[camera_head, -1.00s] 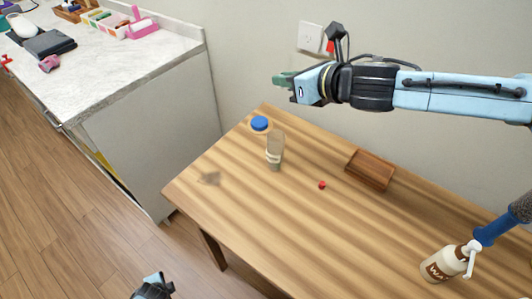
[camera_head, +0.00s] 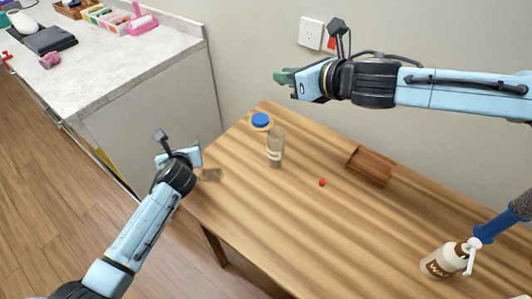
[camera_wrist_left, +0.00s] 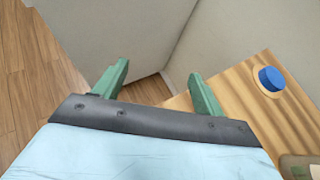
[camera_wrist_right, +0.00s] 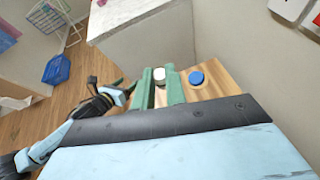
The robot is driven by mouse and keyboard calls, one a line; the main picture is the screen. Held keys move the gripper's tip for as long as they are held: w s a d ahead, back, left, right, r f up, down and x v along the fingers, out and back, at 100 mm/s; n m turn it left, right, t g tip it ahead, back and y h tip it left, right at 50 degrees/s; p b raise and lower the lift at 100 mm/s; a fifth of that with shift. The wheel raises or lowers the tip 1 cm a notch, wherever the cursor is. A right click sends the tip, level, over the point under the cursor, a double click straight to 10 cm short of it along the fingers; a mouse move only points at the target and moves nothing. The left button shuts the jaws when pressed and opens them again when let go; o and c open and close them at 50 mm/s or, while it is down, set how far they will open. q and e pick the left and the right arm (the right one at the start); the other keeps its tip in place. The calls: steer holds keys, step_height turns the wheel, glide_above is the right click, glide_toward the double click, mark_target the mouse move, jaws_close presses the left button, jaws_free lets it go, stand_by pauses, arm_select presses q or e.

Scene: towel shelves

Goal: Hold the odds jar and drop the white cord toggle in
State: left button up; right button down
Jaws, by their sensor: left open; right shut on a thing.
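The odds jar (camera_head: 275,148), clear glass with a pale band, stands upright and open on the wooden table near its far left end. A jar edge shows at the lower right of the left wrist view (camera_wrist_left: 298,168). My left gripper (camera_head: 197,152) is open and empty, left of the jar and apart from it; its green fingers (camera_wrist_left: 160,78) are spread. My right gripper (camera_head: 280,77) is raised above the table's far left corner. Its fingers (camera_wrist_right: 158,86) are shut on the white cord toggle (camera_wrist_right: 158,76). The toggle is not discernible in the head view.
A blue lid (camera_head: 260,120) lies behind the jar. A small red piece (camera_head: 322,182) and a wooden tray (camera_head: 371,167) lie to the right on the table (camera_head: 290,225). A cluttered counter (camera_head: 110,70) is at the left.

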arm_select(q)
steer(key=s+d+r+m+t+h, duration=0.1)
steer(key=s+d+r+m+h, duration=0.15)
steer(key=d, duration=0.45)
steer(key=s+d+r+m+h, duration=0.1)
steer(key=d+r+m+h, duration=0.15)
steer(key=d, duration=0.55)
steer(key=m+h, duration=0.2)
steer(key=h, duration=0.1)
glide_toward(278, 135)
steer(key=x, duration=0.9)
steer(key=shift+w+d, duration=0.2)
steer(key=shift+y, duration=0.3)
steer(key=c, duration=1.1)
steer(key=shift+o, duration=0.2)
arm_select(e)
step_height(278, 135, down, 11)
steer(key=d, duration=0.1)
steer(key=shift+w, duration=0.2)
